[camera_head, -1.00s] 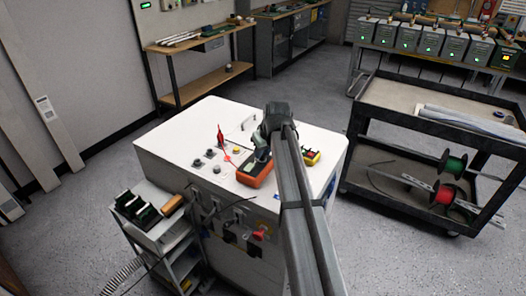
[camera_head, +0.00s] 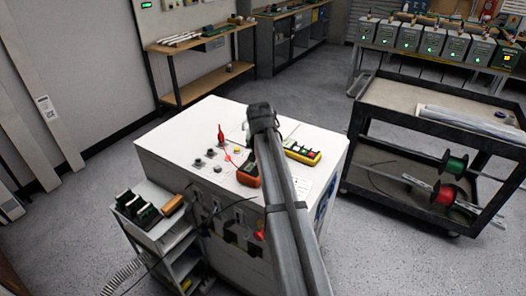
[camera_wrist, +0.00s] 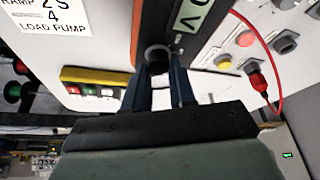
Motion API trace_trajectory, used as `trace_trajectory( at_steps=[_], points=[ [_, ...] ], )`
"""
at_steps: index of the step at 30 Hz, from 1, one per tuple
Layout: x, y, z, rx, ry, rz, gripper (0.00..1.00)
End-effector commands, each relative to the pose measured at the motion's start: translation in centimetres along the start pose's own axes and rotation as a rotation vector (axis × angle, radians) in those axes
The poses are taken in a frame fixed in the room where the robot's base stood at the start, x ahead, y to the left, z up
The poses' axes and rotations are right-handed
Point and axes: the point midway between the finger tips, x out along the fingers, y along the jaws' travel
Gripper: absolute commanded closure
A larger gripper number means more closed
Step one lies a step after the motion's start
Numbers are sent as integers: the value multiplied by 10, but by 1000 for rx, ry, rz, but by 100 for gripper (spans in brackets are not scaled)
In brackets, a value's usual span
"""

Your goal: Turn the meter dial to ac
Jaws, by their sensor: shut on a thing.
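The meter (camera_head: 247,174) is a dark box with an orange rim on the white bench top, partly hidden by my arm in the head view. In the wrist view its orange edge (camera_wrist: 137,25) and pale green display (camera_wrist: 190,18), with a letter V, are at the top. The round dark dial (camera_wrist: 157,56) sits between the fingertips of my gripper (camera_wrist: 160,73), which are shut on it. The dial's pointer and its setting marks cannot be made out. In the head view the fingertips are hidden behind my arm.
A yellow button box (camera_head: 303,154) with red and green buttons lies right of the meter. A red plug (camera_wrist: 257,80) with a red cable and several round knobs are on the other side. The white bench top (camera_head: 185,125) is clear at the back left.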

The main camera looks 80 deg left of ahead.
Motion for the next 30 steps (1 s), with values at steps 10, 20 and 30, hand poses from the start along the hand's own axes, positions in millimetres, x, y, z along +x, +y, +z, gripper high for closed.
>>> trace_trajectory(
  at_steps=[10, 20, 30],
  points=[
    [0, 0, 0, 62, -1, 26, 100],
    [0, 0, 0, 63, -2, 27, 100],
    [0, 0, 0, 62, -1, 26, 49]
  ],
)
